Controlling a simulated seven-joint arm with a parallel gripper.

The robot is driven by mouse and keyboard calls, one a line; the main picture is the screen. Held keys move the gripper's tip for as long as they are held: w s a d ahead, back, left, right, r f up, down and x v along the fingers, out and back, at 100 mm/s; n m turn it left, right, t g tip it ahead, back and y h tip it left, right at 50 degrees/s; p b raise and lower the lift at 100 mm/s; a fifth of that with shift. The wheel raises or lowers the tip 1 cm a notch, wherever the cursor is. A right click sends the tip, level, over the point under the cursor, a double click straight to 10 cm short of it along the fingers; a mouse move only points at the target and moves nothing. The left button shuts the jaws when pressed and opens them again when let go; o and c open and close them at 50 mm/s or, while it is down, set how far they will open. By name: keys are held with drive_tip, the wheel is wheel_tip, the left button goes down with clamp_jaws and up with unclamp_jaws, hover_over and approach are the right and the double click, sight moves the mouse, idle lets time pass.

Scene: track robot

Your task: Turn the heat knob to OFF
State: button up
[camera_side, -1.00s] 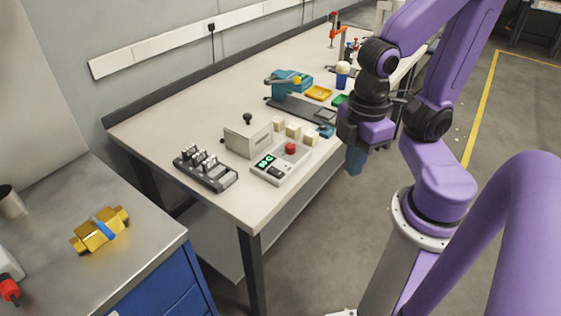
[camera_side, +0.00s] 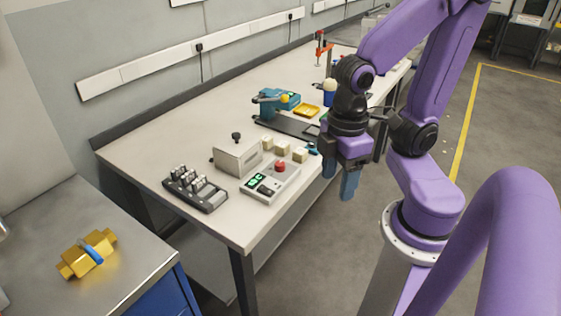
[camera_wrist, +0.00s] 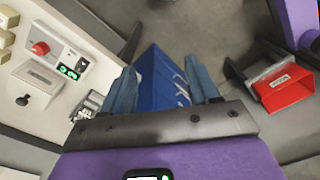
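A light control box (camera_side: 270,183) with a lit green display, a dark switch and a red round knob (camera_side: 280,166) sits near the table's front edge. It also shows upper left in the wrist view (camera_wrist: 62,62), with the red knob (camera_wrist: 40,48). A grey box (camera_side: 238,160) beside it has a black knob (camera_side: 236,137) on top. I cannot read which is the heat knob or any OFF mark. My gripper (camera_side: 338,182) hangs off the table's front side, right of the control box, touching nothing.
A dark rack (camera_side: 196,190) stands left of the grey box. Several cream blocks (camera_side: 283,149) lie behind the control box. A blue device (camera_side: 272,104) and yellow tray (camera_side: 307,111) are farther back. A red bin (camera_wrist: 284,88) shows right in the wrist view.

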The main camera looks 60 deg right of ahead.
drive_tip(key=w+d+m, duration=0.1)
drive_tip(key=w+m, duration=0.7)
drive_tip(key=m+y, duration=0.3)
drive_tip(key=m, duration=1.4)
hover_over(280, 163)
drive_tip(key=s+a, duration=0.3)
drive_tip(key=s, duration=0.1)
drive_tip(key=f, duration=0.2)
drive_tip(key=w+d+f+m+t+y, duration=0.1)
drive_tip(key=w+d+m, duration=0.1)
drive_tip(key=d+m, duration=0.65)
drive_tip(key=shift+n, duration=0.55)
drive_tip(key=x, duration=0.5)
drive_tip(key=d+x, duration=0.1)
drive_tip(key=x, duration=1.1)
drive_tip(key=shift+w+d+f, duration=0.2)
drive_tip(key=shift+w+d, duration=0.05)
drive_tip(key=c, duration=1)
